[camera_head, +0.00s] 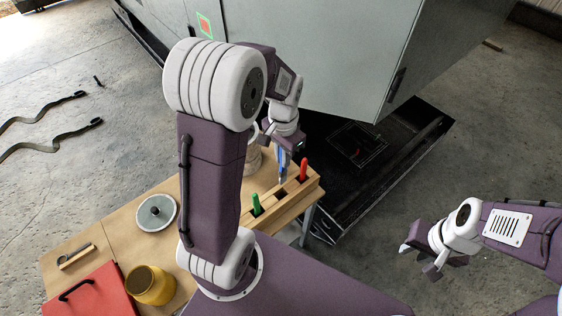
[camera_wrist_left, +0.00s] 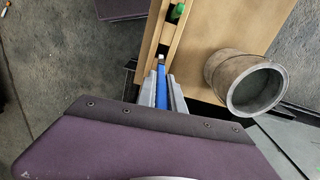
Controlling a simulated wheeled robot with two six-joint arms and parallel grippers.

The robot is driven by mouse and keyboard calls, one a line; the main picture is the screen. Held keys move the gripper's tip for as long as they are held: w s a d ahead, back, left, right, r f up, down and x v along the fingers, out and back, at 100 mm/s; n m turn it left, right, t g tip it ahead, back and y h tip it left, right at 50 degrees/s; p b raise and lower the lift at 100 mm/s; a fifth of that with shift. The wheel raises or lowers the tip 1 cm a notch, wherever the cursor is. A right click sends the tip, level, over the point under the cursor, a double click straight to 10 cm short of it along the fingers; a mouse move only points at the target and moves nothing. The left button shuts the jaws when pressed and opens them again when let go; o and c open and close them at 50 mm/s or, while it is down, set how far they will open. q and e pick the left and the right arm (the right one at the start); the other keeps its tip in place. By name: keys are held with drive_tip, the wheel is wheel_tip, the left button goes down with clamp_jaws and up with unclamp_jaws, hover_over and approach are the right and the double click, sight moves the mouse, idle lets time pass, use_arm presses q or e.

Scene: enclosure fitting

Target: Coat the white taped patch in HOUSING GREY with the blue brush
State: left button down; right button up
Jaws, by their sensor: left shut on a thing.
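My left gripper (camera_head: 284,148) is shut on the blue brush (camera_head: 282,168), which hangs tip down over the wooden brush rack (camera_head: 290,207). The brush also shows between the fingers in the left wrist view (camera_wrist_left: 161,88). I cannot tell whether its tip is inside a slot. A round can (camera_wrist_left: 240,82) with a grey inside stands beside the rack; in the head view it is partly behind my left arm. I see no lettering on it. A taped patch (camera_head: 204,25) on the grey cabinet looks orange with a green border; no white patch shows. My right gripper (camera_head: 420,260) is open and empty.
The rack also holds a green brush (camera_head: 256,204) and a red brush (camera_head: 303,169). A grey lid (camera_head: 156,212), yellow can (camera_head: 152,286) and red box (camera_head: 92,298) are on the table. The grey cabinet (camera_head: 330,50) stands behind. Straps lie on the floor at left.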

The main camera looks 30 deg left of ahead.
use_arm(q)
drive_tip(key=d+f+n, duration=0.3)
drive_tip(key=f+n, duration=0.1)
drive_tip(key=f, duration=0.2)
drive_tip(key=w+a+r+m+t+p, duration=0.15)
drive_tip(key=a+r, duration=0.25)
drive_tip(key=a, duration=0.6)
drive_tip(key=w+a+r+m+t+h+p, duration=0.1)
drive_tip(key=w+a+r+m+p, duration=0.3)
drive_tip(key=a, duration=0.6)
drive_tip(key=w+a+r+n+t+b, duration=0.1)
drive_tip(key=a+r, duration=0.4)
drive_tip(key=a, duration=0.4)
wheel_tip(320, 180, down, 7)
drive_tip(key=b, duration=0.3)
drive_tip(key=shift+w+h, duration=0.15)
drive_tip(key=shift+h, duration=0.15)
drive_tip(key=shift+a, duration=0.1)
drive_tip(key=shift+f+b, duration=2.05)
drive_tip(key=shift+f, duration=0.9)
drive_tip(key=shift+f+b, duration=0.55)
drive_tip(key=shift+r, duration=0.1)
